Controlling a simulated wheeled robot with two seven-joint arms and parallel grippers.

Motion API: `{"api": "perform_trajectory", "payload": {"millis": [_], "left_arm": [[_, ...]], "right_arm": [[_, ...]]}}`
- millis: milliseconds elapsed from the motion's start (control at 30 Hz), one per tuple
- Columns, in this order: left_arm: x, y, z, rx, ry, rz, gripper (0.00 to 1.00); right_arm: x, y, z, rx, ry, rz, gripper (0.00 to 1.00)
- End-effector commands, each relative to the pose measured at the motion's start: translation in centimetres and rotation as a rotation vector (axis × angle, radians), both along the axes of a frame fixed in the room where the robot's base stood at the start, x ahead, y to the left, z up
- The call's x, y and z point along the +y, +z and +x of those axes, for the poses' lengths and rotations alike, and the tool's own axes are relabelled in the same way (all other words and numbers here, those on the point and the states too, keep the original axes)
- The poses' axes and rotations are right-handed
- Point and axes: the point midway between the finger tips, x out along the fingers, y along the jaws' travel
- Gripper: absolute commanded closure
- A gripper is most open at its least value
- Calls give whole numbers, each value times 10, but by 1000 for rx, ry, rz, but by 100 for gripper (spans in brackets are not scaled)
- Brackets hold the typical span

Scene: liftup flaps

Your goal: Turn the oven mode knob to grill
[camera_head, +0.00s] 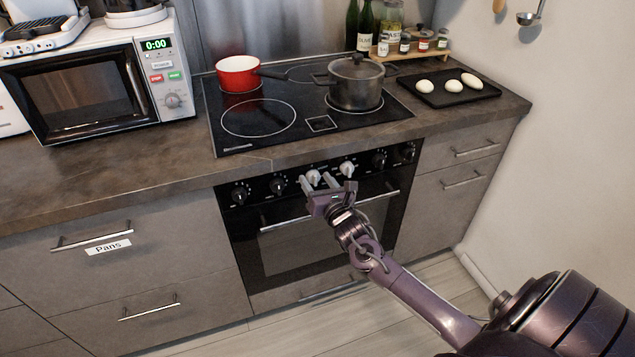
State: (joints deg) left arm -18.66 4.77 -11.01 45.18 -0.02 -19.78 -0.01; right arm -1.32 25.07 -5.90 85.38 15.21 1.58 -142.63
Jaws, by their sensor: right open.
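The oven (290,249) is set under the counter, with a black control panel and a row of several knobs. Two knobs near the middle are white: the left white knob (313,176) and the right white knob (347,168). The others are black, such as the far left knob (239,194). My right gripper (319,183) is open, its fingertips at the panel by the left white knob. I cannot tell whether the fingers touch it. The knob markings are too small to read. My left gripper is not in view.
The oven door handle (283,222) runs below my gripper. The cooktop (259,119) above holds a red pan (238,73) and a dark lidded pot (356,84). A microwave (95,85) stands at left. A black tray (450,95) holds white egg-shaped items at right.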

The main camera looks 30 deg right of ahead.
Motion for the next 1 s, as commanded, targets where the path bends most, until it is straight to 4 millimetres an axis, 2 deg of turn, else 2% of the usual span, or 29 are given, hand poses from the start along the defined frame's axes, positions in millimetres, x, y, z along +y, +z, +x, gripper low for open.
{"api": "perform_trajectory", "payload": {"millis": [33, 300, 367, 667, 867, 1000], "left_arm": [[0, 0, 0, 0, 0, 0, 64], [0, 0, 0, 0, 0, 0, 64], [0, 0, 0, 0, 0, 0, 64], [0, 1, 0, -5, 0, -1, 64], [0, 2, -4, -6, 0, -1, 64], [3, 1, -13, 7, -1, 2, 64]], "right_arm": [[0, 0, 0, 0, 0, 0, 49], [0, 0, 0, 0, 0, 1, 84], [0, 0, 0, 0, 0, 1, 90], [0, 0, 0, -9, 1, 42, 90], [0, 0, 0, -34, 2, 149, 90], [0, -1, -1, -61, 0, 263, 90]]}}
